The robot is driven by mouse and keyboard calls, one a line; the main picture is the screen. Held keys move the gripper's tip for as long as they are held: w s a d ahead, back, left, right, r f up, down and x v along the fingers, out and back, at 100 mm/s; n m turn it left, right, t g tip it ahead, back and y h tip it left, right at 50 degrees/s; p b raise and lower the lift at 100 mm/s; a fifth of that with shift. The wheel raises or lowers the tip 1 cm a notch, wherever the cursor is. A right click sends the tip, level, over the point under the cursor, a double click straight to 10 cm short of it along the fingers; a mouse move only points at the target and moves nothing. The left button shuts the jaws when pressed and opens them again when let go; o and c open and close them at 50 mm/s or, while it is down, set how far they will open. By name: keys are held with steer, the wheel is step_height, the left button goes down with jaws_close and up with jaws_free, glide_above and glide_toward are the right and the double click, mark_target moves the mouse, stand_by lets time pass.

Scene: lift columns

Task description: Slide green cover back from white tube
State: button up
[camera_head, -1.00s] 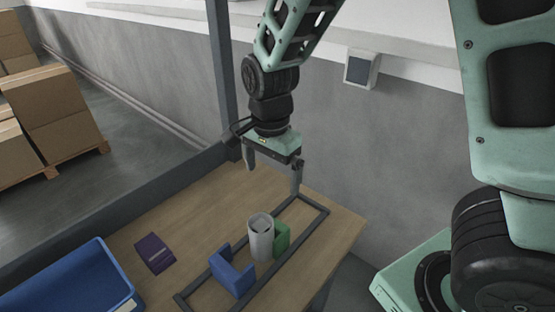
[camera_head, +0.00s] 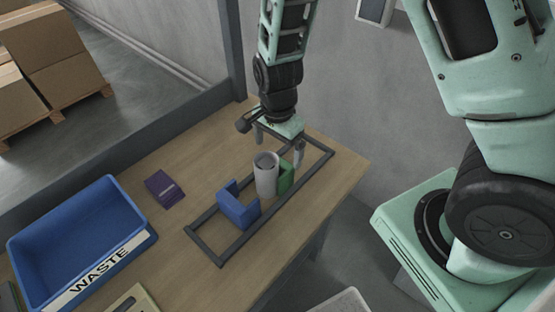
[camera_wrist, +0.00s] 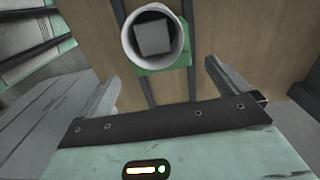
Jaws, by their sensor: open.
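The white tube (camera_head: 265,175) stands upright inside the dark rail frame on the table. The green cover (camera_head: 286,177) stands against its right side, and a blue cover (camera_head: 239,206) is on its left side, close to it. My gripper (camera_head: 279,150) is open and empty, above and behind the tube and green cover. In the wrist view, the tube's open top (camera_wrist: 153,45) shows a grey block inside. Part of the green cover (camera_wrist: 163,70) shows below the tube, and my two fingers (camera_wrist: 162,85) are spread to either side, apart from both.
The dark rail frame (camera_head: 212,252) lies along the wooden table (camera_head: 150,228). A blue WASTE bin (camera_head: 130,247) is at the left, with a purple box (camera_head: 165,189) between it and the frame. A wall is beyond the table's right edge.

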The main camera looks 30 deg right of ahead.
step_height(320, 180, down, 6)
steer(key=shift+r, duration=0.1)
stand_by(0.4)
steer(key=c, duration=1)
